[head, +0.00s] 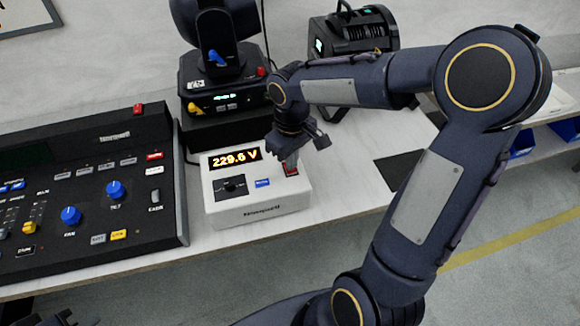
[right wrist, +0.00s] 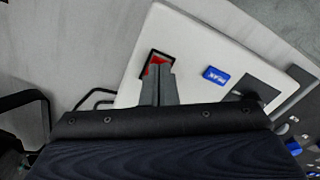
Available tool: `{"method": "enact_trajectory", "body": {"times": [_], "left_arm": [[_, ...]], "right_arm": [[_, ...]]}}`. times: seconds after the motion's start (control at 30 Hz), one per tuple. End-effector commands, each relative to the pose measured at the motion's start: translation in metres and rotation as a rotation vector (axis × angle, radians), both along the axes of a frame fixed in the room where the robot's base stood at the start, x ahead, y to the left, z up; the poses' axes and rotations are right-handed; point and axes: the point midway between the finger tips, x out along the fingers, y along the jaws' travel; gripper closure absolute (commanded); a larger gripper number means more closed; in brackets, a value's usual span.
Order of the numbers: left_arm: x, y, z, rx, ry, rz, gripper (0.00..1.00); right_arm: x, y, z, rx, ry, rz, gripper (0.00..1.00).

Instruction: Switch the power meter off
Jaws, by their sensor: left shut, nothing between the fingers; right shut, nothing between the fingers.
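The power meter (head: 262,213) is a white box on the bench with a lit display (head: 234,159) reading 229.6 V. It has a black knob (head: 230,187), a blue button (head: 262,183) and a red switch (head: 291,172) in a dark frame. My right gripper (head: 290,164) is shut and empty, pointing down at the red switch. In the right wrist view its fingertips (right wrist: 159,68) overlap the red switch (right wrist: 148,70) and partly hide it; I cannot tell whether they touch. My left gripper (head: 62,318) is shut, at the bottom left edge, mostly cut off.
A black control console (head: 90,190) with blue knobs stands close left of the meter. A moving-head light (head: 215,75) stands behind it, and a black lamp (head: 355,35) is further back right. A dark patch (head: 400,171) lies on the bench to the right.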

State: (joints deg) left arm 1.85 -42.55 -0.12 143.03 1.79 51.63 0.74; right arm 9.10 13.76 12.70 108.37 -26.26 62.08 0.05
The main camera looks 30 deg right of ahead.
Motion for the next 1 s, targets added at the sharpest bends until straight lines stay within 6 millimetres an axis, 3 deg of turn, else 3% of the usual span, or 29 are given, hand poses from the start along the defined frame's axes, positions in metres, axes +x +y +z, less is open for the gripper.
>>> {"method": "enact_trajectory", "body": {"times": [0.63,1.0], "left_arm": [[0.0,0.0,-0.008,0.0,0.0,0.0,1.0],[0.0,0.0,0.01,0.0,0.0,0.0,1.0]], "right_arm": [[0.0,0.0,-0.011,0.0,0.0,0.0,1.0],[0.0,0.0,0.01,0.0,-0.001,0.0,1.0]]}}
